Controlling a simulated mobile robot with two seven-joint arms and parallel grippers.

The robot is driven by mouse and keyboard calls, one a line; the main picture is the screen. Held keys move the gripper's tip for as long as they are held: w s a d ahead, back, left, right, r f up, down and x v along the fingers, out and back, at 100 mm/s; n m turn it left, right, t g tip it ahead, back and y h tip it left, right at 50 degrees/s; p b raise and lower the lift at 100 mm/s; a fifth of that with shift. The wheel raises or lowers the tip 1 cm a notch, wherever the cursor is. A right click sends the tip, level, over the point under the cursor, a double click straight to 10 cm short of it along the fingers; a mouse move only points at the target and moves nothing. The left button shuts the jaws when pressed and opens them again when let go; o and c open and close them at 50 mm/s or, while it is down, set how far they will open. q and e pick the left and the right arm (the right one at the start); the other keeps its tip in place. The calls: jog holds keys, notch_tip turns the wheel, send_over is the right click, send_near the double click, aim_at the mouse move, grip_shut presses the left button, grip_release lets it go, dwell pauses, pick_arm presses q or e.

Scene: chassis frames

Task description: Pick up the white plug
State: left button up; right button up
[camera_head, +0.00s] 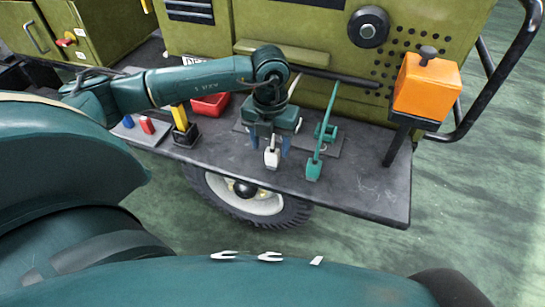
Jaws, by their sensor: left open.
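The white plug (272,158) is near the front edge of the dark shelf, in the middle of the head view. Its upper part is narrow and its lower part is blocky. My left gripper (269,146) points down over it and is open, with one bluish finger on each side of the plug in the picture. I cannot tell whether the fingers touch it. The gripper body hides what lies behind the plug. My right gripper is not in view.
A teal plug-like piece with a long teal rod (321,132) stands close to the right. An orange box (427,86) is on a stand at the right. A red tray (209,105) and a yellow-handled piece (180,117) are left. The shelf (370,188) is bare at front right.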

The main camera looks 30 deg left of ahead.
aim_at(273, 150)
pick_arm(q)
jog(key=shift+d+f, duration=0.15)
jog(key=shift+f, duration=1.05)
jog(key=shift+d+f, duration=0.1)
jog(key=shift+f, duration=1.05)
jog(key=c, duration=1.1)
